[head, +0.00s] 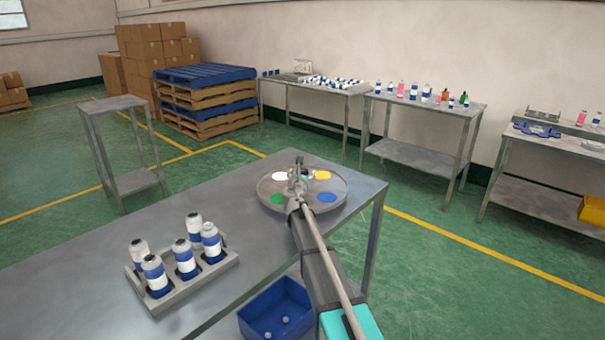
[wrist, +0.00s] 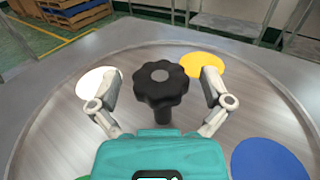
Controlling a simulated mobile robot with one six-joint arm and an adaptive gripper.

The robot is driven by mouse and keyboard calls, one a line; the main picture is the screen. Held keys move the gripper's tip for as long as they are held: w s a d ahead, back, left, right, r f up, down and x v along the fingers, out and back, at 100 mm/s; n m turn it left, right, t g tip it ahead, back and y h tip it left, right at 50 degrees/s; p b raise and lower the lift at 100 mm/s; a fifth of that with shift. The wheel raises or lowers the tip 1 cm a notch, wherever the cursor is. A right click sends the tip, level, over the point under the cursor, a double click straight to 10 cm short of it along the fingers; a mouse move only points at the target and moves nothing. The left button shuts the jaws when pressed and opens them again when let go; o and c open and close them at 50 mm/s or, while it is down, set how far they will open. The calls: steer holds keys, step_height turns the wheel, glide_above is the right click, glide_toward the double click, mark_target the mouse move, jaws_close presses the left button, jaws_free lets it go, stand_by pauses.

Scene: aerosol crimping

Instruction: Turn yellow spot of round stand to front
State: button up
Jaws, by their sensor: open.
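The round stand (head: 267,193) is a grey disc on the metal table, with coloured spots and a black lobed knob (wrist: 161,83) at its centre. The yellow spot (head: 322,175) is at the far right of the disc; it also shows in the wrist view (wrist: 203,65), behind the right finger. A white spot (head: 281,176) is at the far left, a green spot (head: 284,199) near left and a blue spot (head: 327,197) near right. My gripper (wrist: 158,90) is open, its fingers on either side of the knob with gaps visible. My gripper hides part of the disc in the head view.
A rack (head: 190,283) with several white-and-blue cans stands at the left front of the table (head: 120,235). A blue bin (head: 275,312) is below the table's near edge. Bare table surface lies left of the stand.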

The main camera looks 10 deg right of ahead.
steer(key=c, duration=1.3)
steer(key=shift+c, duration=0.2)
steer(key=shift+d+m+h, duration=0.3)
steer(key=shift+d+h, duration=0.05)
steer(key=shift+h, duration=0.15)
